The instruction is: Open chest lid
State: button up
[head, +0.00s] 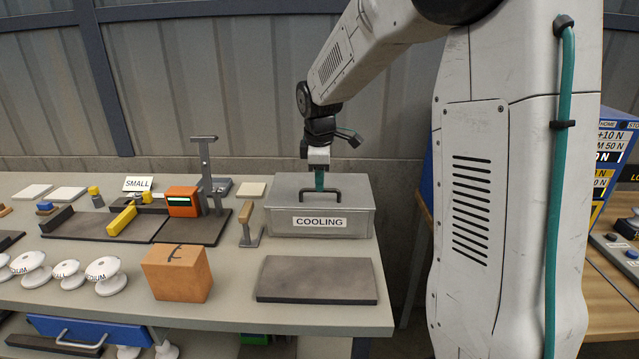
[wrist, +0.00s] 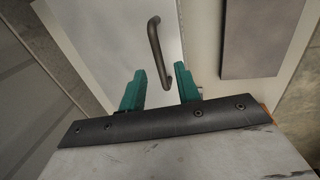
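The chest is a grey metal box labelled COOLING (head: 350,222) on the right part of the table in the head view. Its lid (head: 290,186) is closed. A dark bar handle (head: 322,191) stands at the lid's front; it also shows in the wrist view (wrist: 155,45). My gripper (head: 319,187) is above the lid, close to the handle. In the wrist view its two teal fingers (wrist: 160,82) are apart with empty space between them. The handle lies just beyond the fingertips, its near end between their lines. I cannot tell whether a finger touches the lid.
A dark slab (head: 316,280) lies in front of the chest. An orange-brown box (head: 176,274), a wooden-handled tool (head: 247,224) and a press-like stand (head: 206,175) are to the left. White insulators (head: 105,276) stand at the front left. A wall is behind the table.

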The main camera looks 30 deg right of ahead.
jog(key=shift+w+d+f, duration=0.15)
jog(key=shift+w+f, duration=0.05)
jog(key=shift+f, duration=0.9)
jog(key=shift+c, duration=0.3)
grip_shut()
jog(key=shift+r, duration=0.1)
